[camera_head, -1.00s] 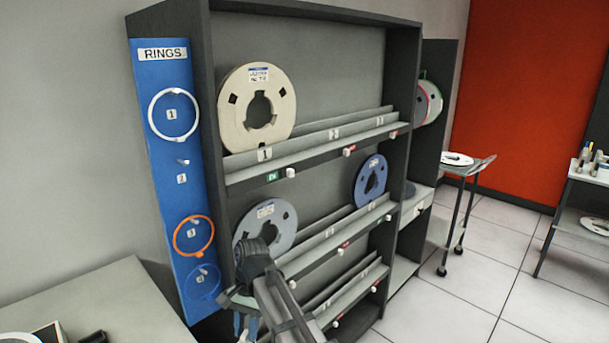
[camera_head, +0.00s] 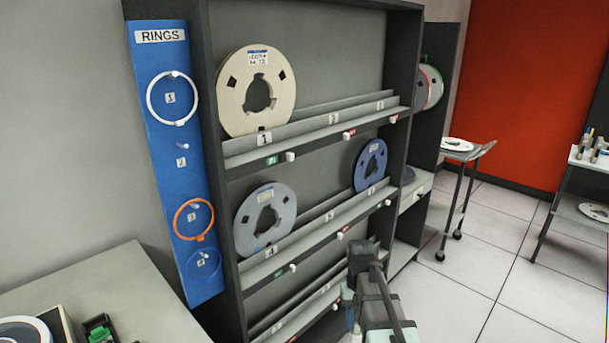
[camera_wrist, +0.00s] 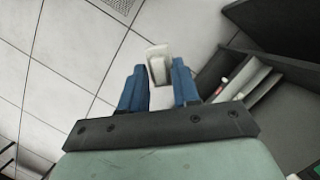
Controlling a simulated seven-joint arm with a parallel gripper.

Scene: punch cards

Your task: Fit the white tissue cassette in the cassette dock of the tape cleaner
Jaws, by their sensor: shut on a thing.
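My gripper (camera_wrist: 160,74) is shut on a small white block, the white tissue cassette (camera_wrist: 158,66), held between its blue fingertips in the wrist view. Floor tiles show beyond it. In the head view the cassette cannot be made out; my arm stands in front of the shelf's lower right. A grey device with a round white disc (camera_head: 22,331) and a black part with a green piece (camera_head: 99,330) are cut off at the lower left, on the grey desk. I cannot tell whether either belongs to the tape cleaner or its cassette dock.
A dark shelf rack (camera_head: 300,190) holds a cream reel (camera_head: 240,112) and blue-grey reels (camera_head: 256,228). A blue rings board (camera_head: 178,130) hangs at its left side. A small trolley (camera_head: 466,150) stands right of it. The tiled floor (camera_head: 460,285) at right is open.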

